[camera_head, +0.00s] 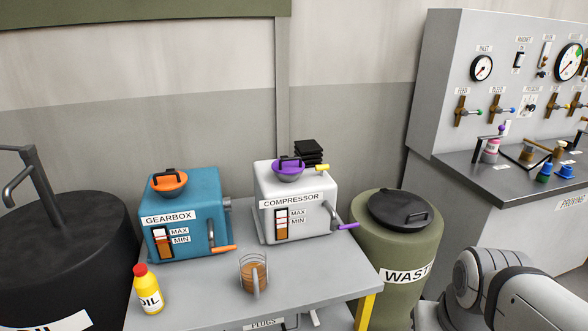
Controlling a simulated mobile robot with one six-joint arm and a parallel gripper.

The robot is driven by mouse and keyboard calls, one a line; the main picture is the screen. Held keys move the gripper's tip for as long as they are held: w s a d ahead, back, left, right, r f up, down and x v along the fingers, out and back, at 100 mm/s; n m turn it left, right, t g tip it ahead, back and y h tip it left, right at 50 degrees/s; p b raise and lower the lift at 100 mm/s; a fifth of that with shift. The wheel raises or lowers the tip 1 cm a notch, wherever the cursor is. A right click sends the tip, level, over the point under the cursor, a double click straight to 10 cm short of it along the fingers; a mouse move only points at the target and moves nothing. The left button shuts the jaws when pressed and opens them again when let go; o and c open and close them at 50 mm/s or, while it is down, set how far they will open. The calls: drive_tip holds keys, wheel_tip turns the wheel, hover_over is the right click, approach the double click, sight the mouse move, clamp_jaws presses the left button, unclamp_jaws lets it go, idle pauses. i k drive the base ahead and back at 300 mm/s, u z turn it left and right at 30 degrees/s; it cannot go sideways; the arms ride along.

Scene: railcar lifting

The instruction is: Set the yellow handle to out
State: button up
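Part of my arm shows at the lower right. My gripper is outside the picture.
A grey gauge panel (440,75) is at the right.

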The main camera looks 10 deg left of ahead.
sight(322, 167)
drive_tip(key=i, duration=1)
drive_tip(key=u, duration=0.05)
